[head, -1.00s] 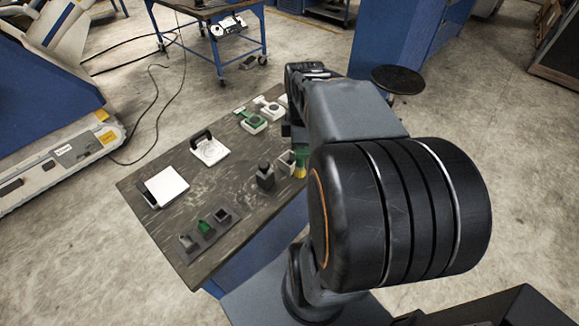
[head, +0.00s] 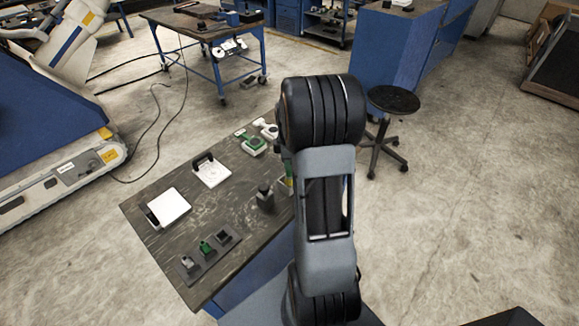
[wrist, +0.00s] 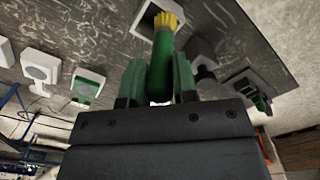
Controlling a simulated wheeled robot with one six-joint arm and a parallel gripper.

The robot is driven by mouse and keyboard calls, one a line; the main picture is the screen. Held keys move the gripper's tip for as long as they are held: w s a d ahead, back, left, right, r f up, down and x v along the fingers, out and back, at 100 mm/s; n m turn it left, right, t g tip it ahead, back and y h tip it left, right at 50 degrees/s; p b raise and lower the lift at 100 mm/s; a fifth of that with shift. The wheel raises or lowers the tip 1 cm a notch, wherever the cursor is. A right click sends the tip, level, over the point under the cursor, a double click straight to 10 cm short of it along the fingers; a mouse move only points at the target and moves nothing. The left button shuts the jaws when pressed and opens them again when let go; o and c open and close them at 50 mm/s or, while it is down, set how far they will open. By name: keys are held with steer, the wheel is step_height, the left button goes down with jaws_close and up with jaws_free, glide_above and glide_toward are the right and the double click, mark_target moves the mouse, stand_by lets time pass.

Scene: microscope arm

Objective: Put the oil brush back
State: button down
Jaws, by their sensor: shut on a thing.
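The oil brush (wrist: 164,45) has a green handle and yellow bristles. In the wrist view, my gripper (wrist: 159,72) is shut on its handle, with the bristles pointing away from the jaws. A pale square holder (wrist: 141,24) with a dark opening is just beyond the bristles, which overlap it in the picture. I cannot tell whether the bristle tips are above the opening or inside it. In the head view, a small part of the brush (head: 287,182) shows beside my arm. My arm hides the gripper and the holder there.
A dark bottle (head: 265,198) stands close to the brush on the worktable (head: 200,250). A tray (head: 210,256) with small blocks, a white square box (head: 168,207), a white plate with a dark handle (head: 211,172) and a green-and-white device (head: 251,144) are also on it.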

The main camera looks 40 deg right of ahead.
steer(key=f, duration=0.3)
steer(key=shift+w+d+f, duration=0.2)
steer(key=shift+w+f, duration=0.15)
steer(key=shift+s+f, duration=0.1)
steer(key=shift+f, duration=0.25)
steer(key=shift+f, duration=0.1)
steer(key=shift+f+b, duration=0.35)
steer(key=shift+f, duration=0.15)
steer(key=c, duration=0.9)
jaws_free()
steer(key=shift+c, duration=0.2)
steer(key=shift+r, duration=0.1)
